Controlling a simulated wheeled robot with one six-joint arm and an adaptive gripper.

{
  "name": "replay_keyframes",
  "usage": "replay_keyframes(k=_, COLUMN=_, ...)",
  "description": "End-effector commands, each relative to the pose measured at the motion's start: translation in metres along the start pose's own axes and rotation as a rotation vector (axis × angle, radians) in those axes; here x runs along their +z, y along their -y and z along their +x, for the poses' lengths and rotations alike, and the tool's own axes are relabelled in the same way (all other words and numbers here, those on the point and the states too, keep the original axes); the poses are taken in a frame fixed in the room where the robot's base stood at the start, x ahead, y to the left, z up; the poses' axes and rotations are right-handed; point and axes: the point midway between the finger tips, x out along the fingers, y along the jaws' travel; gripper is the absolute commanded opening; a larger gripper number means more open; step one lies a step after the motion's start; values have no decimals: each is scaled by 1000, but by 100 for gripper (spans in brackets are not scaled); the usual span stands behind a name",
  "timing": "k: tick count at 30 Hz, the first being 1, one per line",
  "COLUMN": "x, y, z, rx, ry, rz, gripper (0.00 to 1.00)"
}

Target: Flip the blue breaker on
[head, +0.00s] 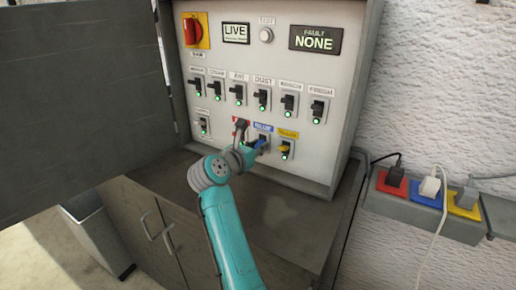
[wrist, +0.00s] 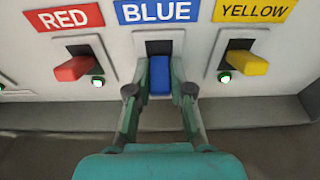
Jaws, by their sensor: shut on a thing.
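The blue breaker's lever (wrist: 160,78) sits below the BLUE label (wrist: 157,11) in the middle of the wrist view. My gripper (wrist: 160,92) is shut on it, one finger on each side. The lever hangs lower in its slot than its neighbours. No lamp shows beside it in the wrist view; my right finger may hide that spot. In the head view the blue lever (head: 261,143) shows just beyond my wrist, below its blue label (head: 263,127).
The red lever (wrist: 72,69) and yellow lever (wrist: 248,63) flank it closely, each with a green lamp lit. Above is a row of black breakers (head: 263,98). The open cabinet door (head: 75,100) stands at left. Coloured sockets with plugs (head: 425,194) are at right.

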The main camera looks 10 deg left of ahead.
Motion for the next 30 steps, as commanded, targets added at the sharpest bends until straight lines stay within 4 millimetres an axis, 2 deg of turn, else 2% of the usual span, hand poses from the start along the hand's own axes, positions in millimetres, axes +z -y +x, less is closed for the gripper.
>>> replay_keyframes(k=15, x=11, y=0, z=-2, rx=0, ry=-340, rz=1, gripper=0)
replay_keyframes(k=30, x=12, y=0, z=-2, rx=1, ry=-414, rz=-1, gripper=0)
